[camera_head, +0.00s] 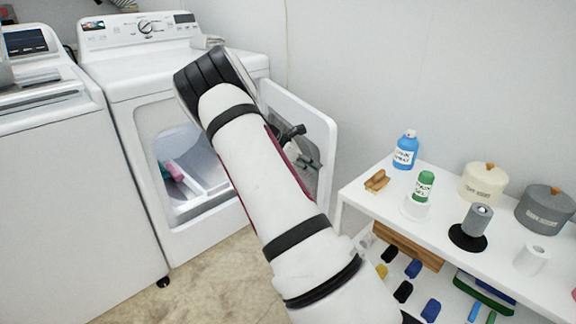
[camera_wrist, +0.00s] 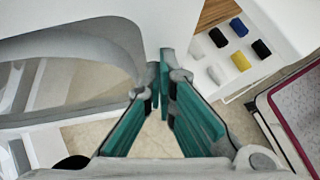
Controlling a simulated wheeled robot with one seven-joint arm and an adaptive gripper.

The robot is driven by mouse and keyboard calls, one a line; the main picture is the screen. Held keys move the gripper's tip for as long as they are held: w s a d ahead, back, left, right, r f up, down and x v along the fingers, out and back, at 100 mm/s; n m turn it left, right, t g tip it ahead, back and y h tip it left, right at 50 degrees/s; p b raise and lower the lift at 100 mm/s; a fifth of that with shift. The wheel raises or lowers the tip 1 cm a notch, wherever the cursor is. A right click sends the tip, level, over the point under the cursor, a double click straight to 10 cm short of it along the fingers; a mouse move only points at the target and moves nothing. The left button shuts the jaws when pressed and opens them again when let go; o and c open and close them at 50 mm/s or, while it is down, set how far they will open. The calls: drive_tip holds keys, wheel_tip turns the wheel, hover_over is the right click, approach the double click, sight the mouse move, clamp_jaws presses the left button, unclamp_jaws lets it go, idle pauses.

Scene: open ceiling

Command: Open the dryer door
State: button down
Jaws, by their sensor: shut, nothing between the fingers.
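The white dryer (camera_head: 180,85) stands in the middle left, and its round-cornered opening shows the drum inside. Its door (camera_head: 322,135) stands swung out to the right, well away from the opening. My arm crosses in front of the dryer and hides part of the opening and door. My gripper (camera_head: 308,160) is partly hidden by my arm and lies in front of the door's inner side. In the wrist view my gripper (camera_wrist: 163,78) has its green fingers meeting at the tips, empty. A white panel, seemingly the door (camera_wrist: 130,20), is close by the tips; I cannot tell if they touch.
A white washer (camera_head: 50,150) stands left of the dryer. A white shelf table (camera_head: 445,225) at the right holds a blue bottle (camera_head: 405,150), canisters and a brown brush (camera_head: 376,181). Several small coloured items lie on its lower shelf. Beige floor is clear before the dryer.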

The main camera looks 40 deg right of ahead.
drive_tip(key=s+d+n+t+h+p, duration=0.1)
drive_tip(key=s+d+n+t+p, duration=0.1)
drive_tip(key=d, duration=1.5)
drive_tip(key=shift+s+d+n+t+p, duration=0.35)
drive_tip(key=shift+s+n, duration=0.25)
drive_tip(key=shift+s, duration=0.45)
